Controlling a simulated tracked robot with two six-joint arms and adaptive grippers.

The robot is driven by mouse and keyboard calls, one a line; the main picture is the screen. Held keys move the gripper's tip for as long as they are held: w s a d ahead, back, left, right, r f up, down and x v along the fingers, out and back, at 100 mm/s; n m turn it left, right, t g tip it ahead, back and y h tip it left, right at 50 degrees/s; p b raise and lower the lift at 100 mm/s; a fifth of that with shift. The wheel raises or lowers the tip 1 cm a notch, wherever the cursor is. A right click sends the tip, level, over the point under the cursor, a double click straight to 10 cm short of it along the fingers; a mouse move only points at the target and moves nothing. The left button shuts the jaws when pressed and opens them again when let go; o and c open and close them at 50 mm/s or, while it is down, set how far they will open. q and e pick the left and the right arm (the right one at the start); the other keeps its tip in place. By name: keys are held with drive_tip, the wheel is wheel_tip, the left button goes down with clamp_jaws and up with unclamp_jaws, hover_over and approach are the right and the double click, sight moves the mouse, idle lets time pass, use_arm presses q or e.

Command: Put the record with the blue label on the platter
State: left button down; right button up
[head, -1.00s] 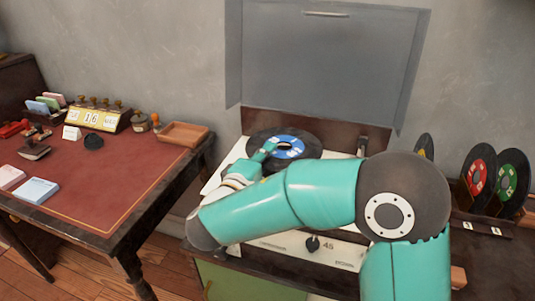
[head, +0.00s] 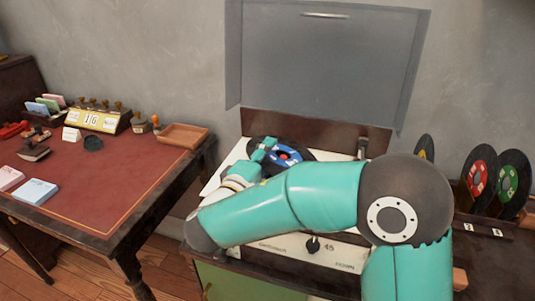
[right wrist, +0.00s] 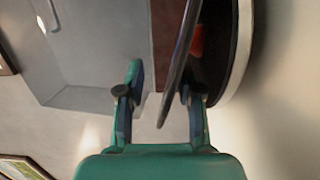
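The record with the blue label (head: 277,153) is over the turntable's dark platter (right wrist: 220,40), its label facing up in the head view. A red piece shows at its centre hole; it also shows in the right wrist view as a red centre piece (right wrist: 197,40) on the platter side. There the record (right wrist: 181,60) is nearly edge-on, with a gap to the platter. My right gripper (head: 264,150) is at the record's left edge. In the right wrist view its fingers (right wrist: 165,95) are apart, with the record's edge between them, close to the right finger. My left gripper is out of view.
The turntable's grey lid (head: 320,55) stands open behind. A tonearm (head: 362,145) is right of the platter. Records with red (head: 477,178) and green labels (head: 508,182) stand in a rack at right. A red-topped desk (head: 100,185) is at left.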

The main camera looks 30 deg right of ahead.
drive_tip(key=v, duration=1.2)
drive_tip(key=shift+w, duration=0.1)
